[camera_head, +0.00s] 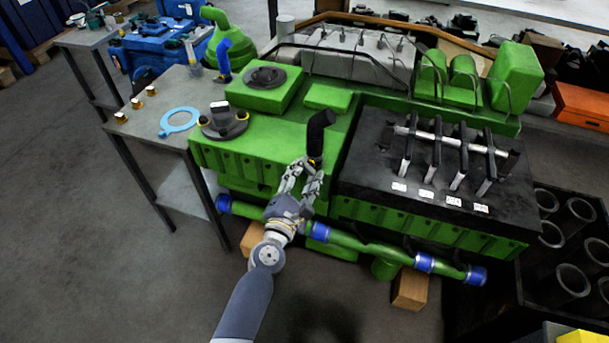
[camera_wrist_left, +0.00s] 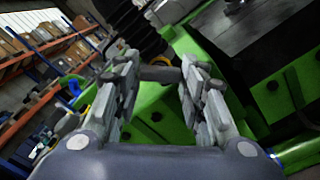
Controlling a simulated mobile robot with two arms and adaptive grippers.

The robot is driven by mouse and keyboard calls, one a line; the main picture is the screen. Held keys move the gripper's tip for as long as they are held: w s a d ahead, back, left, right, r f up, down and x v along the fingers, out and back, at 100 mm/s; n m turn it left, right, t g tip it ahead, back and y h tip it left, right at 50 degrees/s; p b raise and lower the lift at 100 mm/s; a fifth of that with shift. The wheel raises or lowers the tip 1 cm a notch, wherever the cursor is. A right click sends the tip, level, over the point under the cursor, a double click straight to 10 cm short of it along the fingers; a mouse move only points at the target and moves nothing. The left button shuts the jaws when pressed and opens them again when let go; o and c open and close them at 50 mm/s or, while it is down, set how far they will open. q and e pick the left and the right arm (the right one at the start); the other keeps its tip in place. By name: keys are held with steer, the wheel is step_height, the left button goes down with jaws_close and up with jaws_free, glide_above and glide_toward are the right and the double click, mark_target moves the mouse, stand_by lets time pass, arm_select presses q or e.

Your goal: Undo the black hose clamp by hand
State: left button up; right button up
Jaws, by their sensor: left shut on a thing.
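The black hose (camera_head: 318,133) stands upright on the green engine (camera_head: 290,130), its top bent to the right. My left gripper (camera_head: 308,165) reaches in from the front to the hose's lower end. In the left wrist view the fingertips (camera_wrist_left: 160,73) are closed on a small dark cylindrical part, which I take for the black hose clamp (camera_wrist_left: 158,73). The ribbed black hose (camera_wrist_left: 133,24) rises just behind it. The fingers hide most of the clamp's band in the head view, so I cannot tell whether it is tight or loose. My right gripper is not in view.
A black cover (camera_head: 440,150) with several grey rods lies right of the hose. A green pipe with blue ends (camera_head: 400,255) runs along the engine's front. A dark crate of cylinders (camera_head: 560,260) is at right.

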arm_select(q)
steer(key=shift+w+r, duration=0.15)
steer(key=shift+r, duration=0.15)
steer(key=o, duration=0.8)
steer(key=shift+o, duration=1.3)
steer(key=shift+w+f, duration=0.1)
steer(key=shift+f, duration=0.15)
steer(key=shift+s+f, duration=0.1)
steer(key=shift+s, duration=0.35)
steer(key=v, duration=1.1)
steer(key=shift+a, duration=0.1)
